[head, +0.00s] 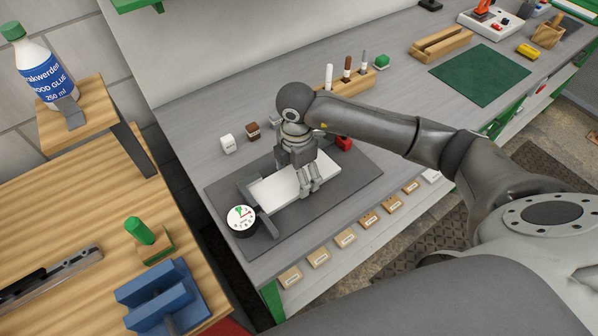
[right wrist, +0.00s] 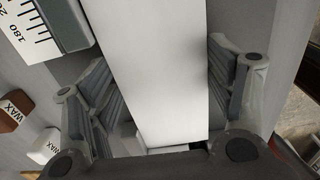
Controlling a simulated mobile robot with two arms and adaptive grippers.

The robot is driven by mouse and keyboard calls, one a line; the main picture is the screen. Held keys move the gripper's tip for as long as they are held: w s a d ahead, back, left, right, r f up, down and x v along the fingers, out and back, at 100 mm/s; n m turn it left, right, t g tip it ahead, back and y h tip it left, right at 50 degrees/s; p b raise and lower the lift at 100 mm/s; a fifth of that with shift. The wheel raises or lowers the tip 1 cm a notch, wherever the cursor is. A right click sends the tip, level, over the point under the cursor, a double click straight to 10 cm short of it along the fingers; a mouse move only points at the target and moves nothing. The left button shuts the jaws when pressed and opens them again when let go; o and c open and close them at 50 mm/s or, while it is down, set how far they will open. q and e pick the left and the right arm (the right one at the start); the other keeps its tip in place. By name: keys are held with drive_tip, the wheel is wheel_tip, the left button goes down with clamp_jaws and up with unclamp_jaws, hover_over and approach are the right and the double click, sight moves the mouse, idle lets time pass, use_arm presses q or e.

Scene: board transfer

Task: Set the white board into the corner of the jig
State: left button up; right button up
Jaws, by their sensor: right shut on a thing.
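The white board (head: 272,192) lies low along the grey corner jig, over a dark grey mat (head: 335,205). The jig's bars (head: 267,223) meet near a round dial (head: 241,218) at the board's left end. My right gripper (head: 307,182) points down, shut on the board near its right part. In the right wrist view the board (right wrist: 160,75) runs between the two ridged fingers of the right gripper (right wrist: 160,88). Whether the board touches the jig's bars is hard to tell. My left gripper is not in view.
A red block (head: 344,143) sits behind my right gripper. White (head: 228,144) and brown (head: 252,131) wax blocks stand behind the mat. Several labelled wooden pieces (head: 345,238) line the front edge. A wooden holder (head: 345,84) stands farther back.

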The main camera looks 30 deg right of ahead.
drive_tip(key=shift+a, duration=0.4)
drive_tip(key=o, duration=1.2)
drive_tip(key=shift+w+a, duration=0.1)
drive_tip(key=shift+a, duration=0.15)
drive_tip(key=shift+d, duration=0.3)
wheel_tip(320, 180, up, 12)
